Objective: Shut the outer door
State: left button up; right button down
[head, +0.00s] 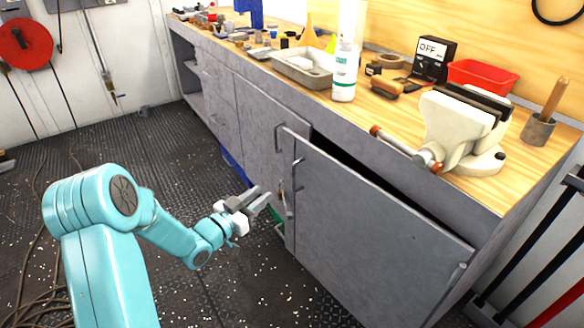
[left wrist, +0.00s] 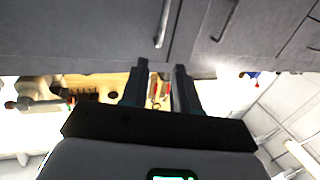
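The outer door (head: 365,235) is a large grey cabinet door under the workbench, standing ajar. A dark gap shows along its top, between it and the cabinet. A bar handle (head: 459,276) sits at its right edge, and other handles show near its left edge. My left gripper (head: 264,199) is beside the door's left edge, low in front of the cabinet. Its two fingers are apart with nothing between them. In the left wrist view the fingers (left wrist: 160,75) point toward grey cabinet fronts with two bar handles. I cannot tell whether they touch anything. My right gripper is not in view.
Black rails (head: 540,245) stand at the right. Cables (head: 35,255) lie at the left. The deck before the cabinet is mostly clear.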

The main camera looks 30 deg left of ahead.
aim_at(293, 171)
pick_arm(q)
jog(key=w, duration=0.5)
jog(key=w+d+b, duration=0.1)
jog(key=w, duration=0.8)
jog(key=shift+w+d+f+b, duration=0.15)
jog(key=shift+w+b, duration=0.15)
jog(key=shift+b, duration=0.05)
grip_shut()
